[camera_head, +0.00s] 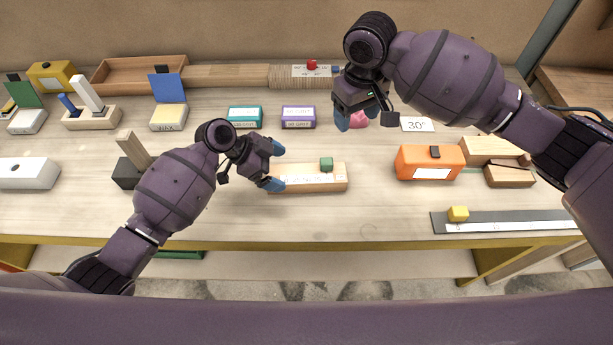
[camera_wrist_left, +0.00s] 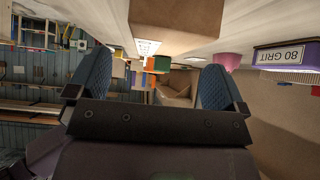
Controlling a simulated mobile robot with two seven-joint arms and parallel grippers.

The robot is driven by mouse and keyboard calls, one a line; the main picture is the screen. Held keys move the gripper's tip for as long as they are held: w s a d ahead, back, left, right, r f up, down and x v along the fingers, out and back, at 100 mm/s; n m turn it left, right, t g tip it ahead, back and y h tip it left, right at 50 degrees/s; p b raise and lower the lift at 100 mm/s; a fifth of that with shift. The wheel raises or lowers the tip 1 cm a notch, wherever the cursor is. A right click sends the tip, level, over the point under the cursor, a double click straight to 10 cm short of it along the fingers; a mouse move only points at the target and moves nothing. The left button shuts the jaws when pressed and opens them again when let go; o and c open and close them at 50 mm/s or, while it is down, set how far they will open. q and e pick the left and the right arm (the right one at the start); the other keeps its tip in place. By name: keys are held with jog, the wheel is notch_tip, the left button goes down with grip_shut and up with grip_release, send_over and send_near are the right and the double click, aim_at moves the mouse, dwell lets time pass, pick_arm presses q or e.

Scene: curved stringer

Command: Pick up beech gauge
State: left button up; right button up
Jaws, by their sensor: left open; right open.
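In the left wrist view the open fingers (camera_wrist_left: 153,88) hold nothing. A brown block face (camera_wrist_left: 175,18) there may be the bar's end. My right gripper (camera_head: 358,119) is open behind the bar, near a pink object (camera_head: 357,121) that it partly hides.
Behind are a teal box (camera_head: 245,116) and a purple grit box (camera_head: 298,117). A longer wooden bar with a red knob (camera_head: 312,65) lies at the back. An orange box (camera_head: 428,162) and steel ruler (camera_head: 510,222) are at right. Table is clear in front of the scaled bar.

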aim_at(292, 173)
pick_arm(q)
jog(key=shift+x, duration=2.75)
jog(key=shift+w, duration=0.1)
jog(key=shift+a, duration=0.1)
jog(key=shift+c, duration=0.5)
jog(key=c, duration=1.2)
jog(key=shift+o, duration=0.2)
jog(key=shift+r, duration=0.1)
notch_tip(292, 173, up, 10)
jog(key=shift+f, duration=0.1)
jog(key=shift+f, duration=4.4)
